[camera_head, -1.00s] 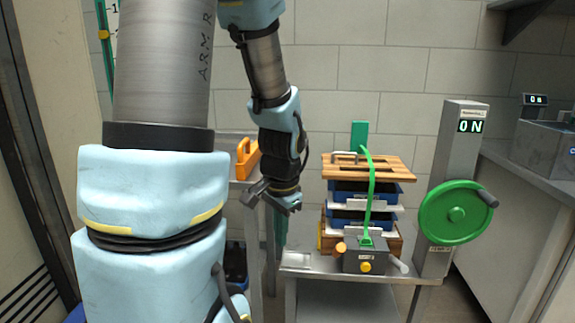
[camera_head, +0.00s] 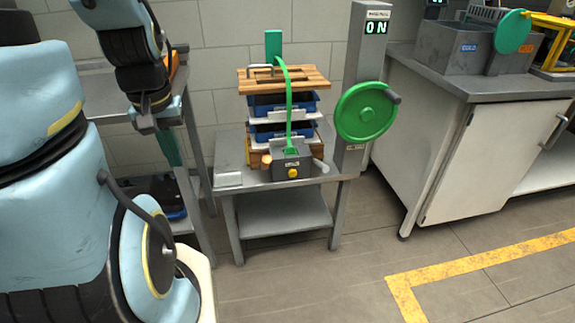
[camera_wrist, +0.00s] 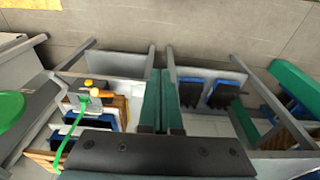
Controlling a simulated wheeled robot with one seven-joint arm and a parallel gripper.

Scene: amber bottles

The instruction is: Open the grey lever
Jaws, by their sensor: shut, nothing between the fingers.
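A grey box (camera_head: 290,165) with a yellow button stands on the front of a small metal table. A light grey lever (camera_head: 319,165) sticks out at its right side, angled down; I take this as the grey lever. A green lever (camera_head: 288,105) rises from the box top, and a wooden-coloured knob (camera_head: 266,160) is at its left. My gripper (camera_head: 172,158) hangs left of the table, apart from the box. In the wrist view its green fingers (camera_wrist: 158,75) are together and empty, with the box (camera_wrist: 97,97) to their left.
Behind the box are stacked blue trays (camera_head: 283,103) under a wooden board (camera_head: 284,79). A green handwheel (camera_head: 366,111) on a grey post reading "ON" stands right. A metal rack is left; a white cabinet (camera_head: 455,150) is right. The floor (camera_head: 300,270) in front is clear.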

